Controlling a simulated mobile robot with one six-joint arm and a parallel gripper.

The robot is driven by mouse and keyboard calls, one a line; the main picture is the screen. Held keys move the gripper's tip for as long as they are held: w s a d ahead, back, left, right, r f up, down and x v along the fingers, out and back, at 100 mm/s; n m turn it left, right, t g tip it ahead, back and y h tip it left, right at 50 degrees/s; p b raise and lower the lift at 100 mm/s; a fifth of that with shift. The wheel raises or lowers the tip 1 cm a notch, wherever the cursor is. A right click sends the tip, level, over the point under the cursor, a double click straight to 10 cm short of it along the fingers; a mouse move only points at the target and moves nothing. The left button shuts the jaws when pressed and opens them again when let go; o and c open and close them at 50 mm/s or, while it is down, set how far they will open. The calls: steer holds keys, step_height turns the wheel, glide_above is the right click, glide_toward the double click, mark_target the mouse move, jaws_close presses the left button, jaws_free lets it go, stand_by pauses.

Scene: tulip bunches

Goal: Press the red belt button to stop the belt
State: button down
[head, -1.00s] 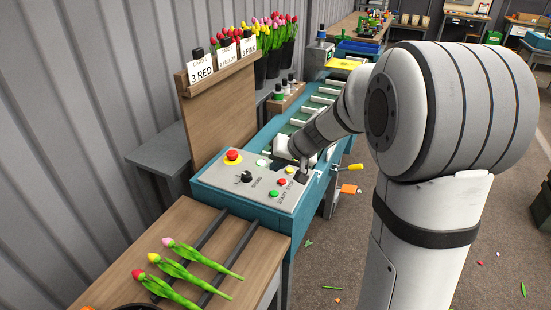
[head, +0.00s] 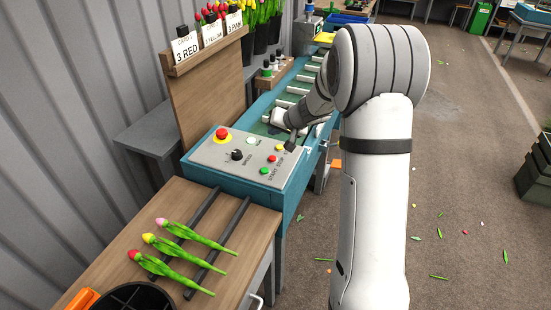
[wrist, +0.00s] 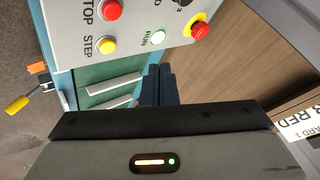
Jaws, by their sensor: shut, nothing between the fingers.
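The control panel (head: 222,160) on the near end of the belt carries a small red STOP button (head: 272,158), between a green START button (head: 264,170) and a yellow STEP button (head: 280,147). A larger red mushroom button (head: 221,134) sits on a yellow base at the panel's far left. The mushroom button (wrist: 200,30) also shows there.
The belt (head: 302,90) with white slats runs away behind the panel. A card board (head: 206,95) stands at its left. Three tulips (head: 180,250) lie across dark rails on the wooden table (head: 110,225) in front. A white RUN lamp (head: 252,140) and a black knob (head: 237,155) share the panel.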

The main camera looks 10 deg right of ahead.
steer(key=b, duration=0.5)
glide_above(275, 159)
step_height(275, 159, down, 7)
steer(key=shift+s+a+f, duration=0.1)
steer(key=shift+f+b, duration=0.55)
steer(key=shift+b, duration=0.2)
steer(key=shift+f, duration=0.15)
stand_by(1.0)
steer(key=shift+f+b, duration=0.25)
steer(key=shift+b, duration=0.55)
steer(key=shift+f+b, duration=0.4)
steer(key=shift+b, duration=0.3)
stand_by(0.4)
steer(key=shift+r, duration=0.1)
steer(key=shift+r+p, duration=0.3)
steer(key=shift+r, duration=0.45)
